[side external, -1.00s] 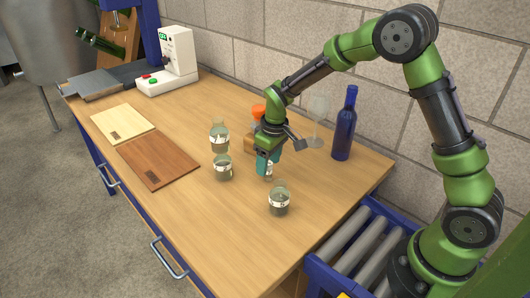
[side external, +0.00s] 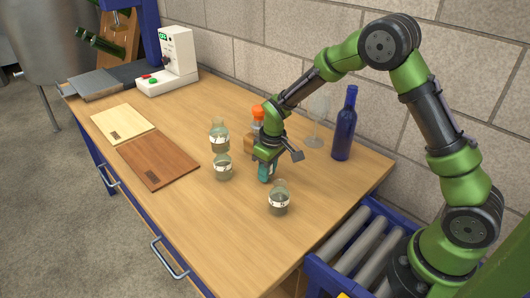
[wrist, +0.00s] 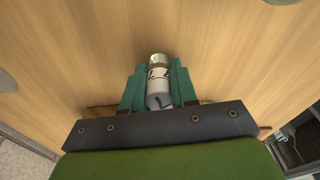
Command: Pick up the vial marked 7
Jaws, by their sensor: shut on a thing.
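My gripper (side external: 267,179) is down at the table among the small glass vials, its teal fingers low near the tabletop. In the wrist view, the fingers (wrist: 160,88) are shut on a small clear vial (wrist: 159,100) with a white label and a pale top. Dark marks show on the label, but I cannot read the number for sure. In the side view the fingers mostly hide this vial. Other labelled vials stand upright nearby: one in front (side external: 279,202), one to the left (side external: 223,170) and one behind that (side external: 219,140). Their marks are too small to read.
An orange-topped thing (side external: 258,112) stands just behind my gripper. A wine glass (side external: 318,118) and a blue bottle (side external: 344,132) stand at the back right. Two boards, pale (side external: 122,121) and brown (side external: 158,163), lie at the left. The table's front is clear.

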